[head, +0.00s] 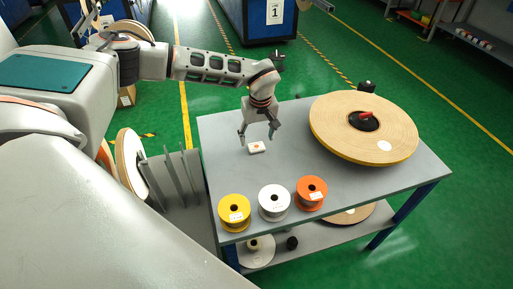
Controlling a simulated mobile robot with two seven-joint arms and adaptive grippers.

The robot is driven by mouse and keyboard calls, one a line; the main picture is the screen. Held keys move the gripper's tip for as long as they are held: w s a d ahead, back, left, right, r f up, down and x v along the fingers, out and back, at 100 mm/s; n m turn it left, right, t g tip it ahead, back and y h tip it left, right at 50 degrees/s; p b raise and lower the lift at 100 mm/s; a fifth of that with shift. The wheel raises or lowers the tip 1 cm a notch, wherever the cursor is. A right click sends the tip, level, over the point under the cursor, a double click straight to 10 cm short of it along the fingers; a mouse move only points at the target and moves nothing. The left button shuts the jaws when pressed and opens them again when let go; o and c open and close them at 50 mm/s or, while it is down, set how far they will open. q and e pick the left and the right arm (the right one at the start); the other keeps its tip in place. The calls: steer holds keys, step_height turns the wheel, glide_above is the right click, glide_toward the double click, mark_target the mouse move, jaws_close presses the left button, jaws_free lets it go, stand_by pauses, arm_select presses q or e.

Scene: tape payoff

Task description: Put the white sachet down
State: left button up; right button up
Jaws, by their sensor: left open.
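The white sachet (256,147) is a small pale block with a small brownish mark on top. It lies on the grey table (232,168), toward the table's left back part. My left gripper (257,138) reaches down from above, with its fingers spread apart just over and behind the sachet. The left gripper is open and looks empty. Whether a fingertip touches the sachet is too small to tell. My right gripper is not in the picture.
A large tape reel (335,128) with a black and red hub covers the table's right back. Yellow (234,212), white (273,204) and orange (311,194) spools line the front edge. A lower shelf (320,232) holds more rolls. The table's middle is clear.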

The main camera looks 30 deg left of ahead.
mark_target(256, 146)
arm_select(q)
steer(key=f, duration=0.4)
steer(key=shift+w+a+f, duration=0.1)
steer(key=shift+w+a, duration=0.1)
steer(key=shift+a, duration=0.05)
steer(key=shift+c, duration=0.3)
steer(key=c, duration=1.2)
